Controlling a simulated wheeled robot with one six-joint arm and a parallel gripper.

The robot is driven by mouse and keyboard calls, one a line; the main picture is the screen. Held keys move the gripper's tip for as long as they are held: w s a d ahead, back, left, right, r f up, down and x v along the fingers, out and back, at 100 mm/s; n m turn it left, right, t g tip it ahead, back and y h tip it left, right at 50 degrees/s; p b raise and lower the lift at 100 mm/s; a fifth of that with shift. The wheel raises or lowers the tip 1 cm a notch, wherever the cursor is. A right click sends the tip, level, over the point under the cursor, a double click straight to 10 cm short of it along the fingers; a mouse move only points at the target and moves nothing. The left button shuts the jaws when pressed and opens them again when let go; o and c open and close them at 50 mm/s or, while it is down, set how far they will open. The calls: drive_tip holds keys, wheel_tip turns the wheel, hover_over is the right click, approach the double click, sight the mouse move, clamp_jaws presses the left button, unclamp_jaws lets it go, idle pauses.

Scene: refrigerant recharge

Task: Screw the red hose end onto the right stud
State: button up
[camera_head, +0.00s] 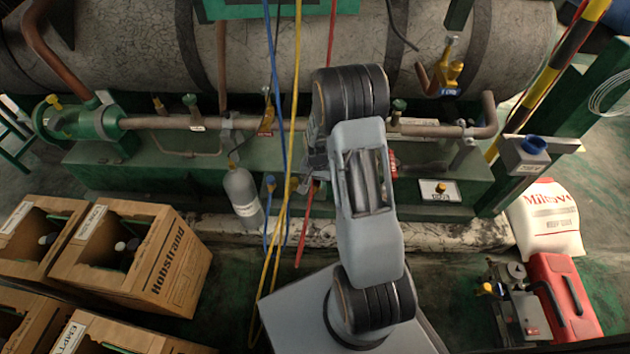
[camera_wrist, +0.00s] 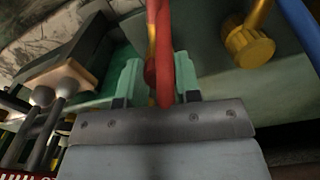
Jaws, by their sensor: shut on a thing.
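My gripper (camera_wrist: 157,80) has two pale green fingers, seen in the wrist view. They are closed around the red hose (camera_wrist: 163,40), which runs upward out of the picture between them. The threaded end of the red hose is not clearly visible. In the head view the red hose (camera_head: 304,228) hangs down just left of my arm, and my arm hides most of the gripper. I cannot make out the right stud in either view; my arm covers part of the green base there.
A yellow hose (camera_head: 295,100) and a blue hose (camera_head: 272,70) hang left of the arm. A yellow knurled fitting (camera_wrist: 249,45) is right of the fingers. A grey cylinder (camera_head: 242,190) stands left. Cardboard boxes (camera_head: 178,265) and a red case (camera_head: 565,300) flank the floor.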

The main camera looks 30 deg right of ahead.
drive_tip(key=m, duration=0.2)
drive_tip(key=shift+f+m, duration=0.1)
drive_tip(key=shift+m, duration=0.2)
drive_tip(key=o, duration=0.5)
drive_tip(key=shift+c, duration=0.2)
drive_tip(key=o, duration=0.5)
drive_tip(key=shift+r, duration=0.2)
wheel_tip(320, 180, up, 14)
drive_tip(key=p, duration=0.5)
drive_tip(key=shift+f, duration=0.25)
drive_tip(key=s+a+r+n+t+p, duration=0.1)
drive_tip(key=s+a+r+n+p, duration=0.2)
drive_tip(key=r+p, duration=0.6)
drive_tip(key=s+a+r+n+t+p, duration=0.1)
drive_tip(key=s+a+r+n+p, duration=0.3)
drive_tip(key=r, duration=1.7)
drive_tip(key=s+a+r+n+t+p, duration=0.1)
drive_tip(key=s+a+r+n+p, duration=0.2)
drive_tip(key=s+r+p, duration=0.6)
wheel_tip(320, 180, up, 6)
drive_tip(key=shift+a+r+n+t+p, duration=0.15)
drive_tip(key=shift+n+t+p, duration=0.2)
drive_tip(key=shift+p, duration=2.75)
